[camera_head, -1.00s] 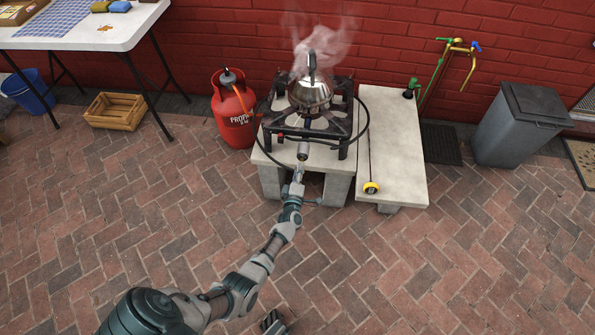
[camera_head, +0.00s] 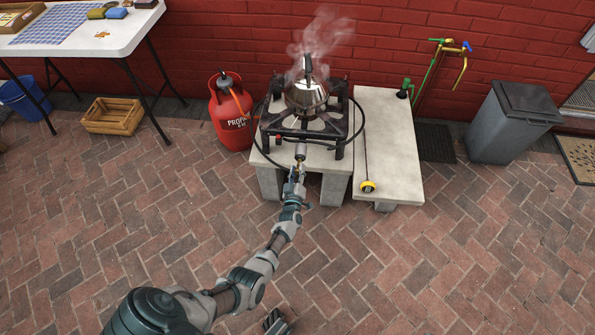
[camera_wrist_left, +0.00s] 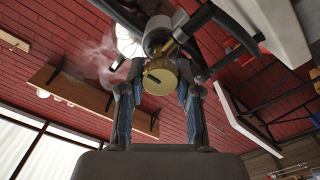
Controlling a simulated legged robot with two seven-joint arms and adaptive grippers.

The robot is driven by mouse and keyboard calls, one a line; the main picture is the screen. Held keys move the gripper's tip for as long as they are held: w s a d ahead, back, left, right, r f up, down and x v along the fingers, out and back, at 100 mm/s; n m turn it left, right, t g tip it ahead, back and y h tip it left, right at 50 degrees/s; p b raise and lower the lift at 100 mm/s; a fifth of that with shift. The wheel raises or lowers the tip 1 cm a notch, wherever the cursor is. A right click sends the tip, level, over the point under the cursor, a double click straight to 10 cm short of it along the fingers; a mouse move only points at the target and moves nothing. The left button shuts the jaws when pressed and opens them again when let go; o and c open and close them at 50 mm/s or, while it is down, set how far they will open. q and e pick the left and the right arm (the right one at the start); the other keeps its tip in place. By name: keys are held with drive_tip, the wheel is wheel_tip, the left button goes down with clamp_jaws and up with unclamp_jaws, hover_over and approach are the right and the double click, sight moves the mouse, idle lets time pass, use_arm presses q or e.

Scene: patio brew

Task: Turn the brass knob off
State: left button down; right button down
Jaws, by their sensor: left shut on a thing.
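The brass knob (camera_wrist_left: 160,78) is a round gold disc with a dark slot, at the front end of the burner's pipe in the left wrist view. My left gripper (camera_wrist_left: 159,88) has a finger on each side of it and is shut on it. In the head view this gripper (camera_head: 297,172) is at the burner's front, and its fingers mostly hide the knob. The black gas burner (camera_head: 333,133) bears a steaming steel kettle (camera_head: 306,95). A dark hand-like part at the bottom edge appears to be my right gripper (camera_head: 275,322); its state is unclear.
The burner stands on a concrete slab (camera_head: 262,160). A red propane bottle (camera_head: 230,115) with a black hose is to its left. A second slab (camera_head: 400,150) on the right bears a rod with a yellow end (camera_head: 367,186). The brick floor in front is open.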

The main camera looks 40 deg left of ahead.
use_arm(q)
drive_tip(key=shift+s+a+f, duration=0.15)
drive_tip(key=shift+s+f, duration=0.1)
drive_tip(key=shift+f, duration=0.25)
use_arm(e)
drive_tip(key=shift+f, duration=0.1)
use_arm(q)
drive_tip(key=c, duration=0.8)
unclamp_jaws()
drive_tip(key=shift+f, duration=0.1)
drive_tip(key=shift+w+a, duration=0.1)
drive_tip(key=shift+w, duration=0.05)
drive_tip(key=shift+r, duration=0.2)
drive_tip(key=shift+s+d, duration=0.2)
drive_tip(key=shift+d, duration=0.15)
drive_tip(key=v, duration=1.1)
drive_tip(key=shift+s+f, duration=0.15)
drive_tip(key=shift+s, duration=0.05)
use_arm(e)
drive_tip(key=shift+a, duration=0.2)
drive_tip(key=shift+w, duration=0.15)
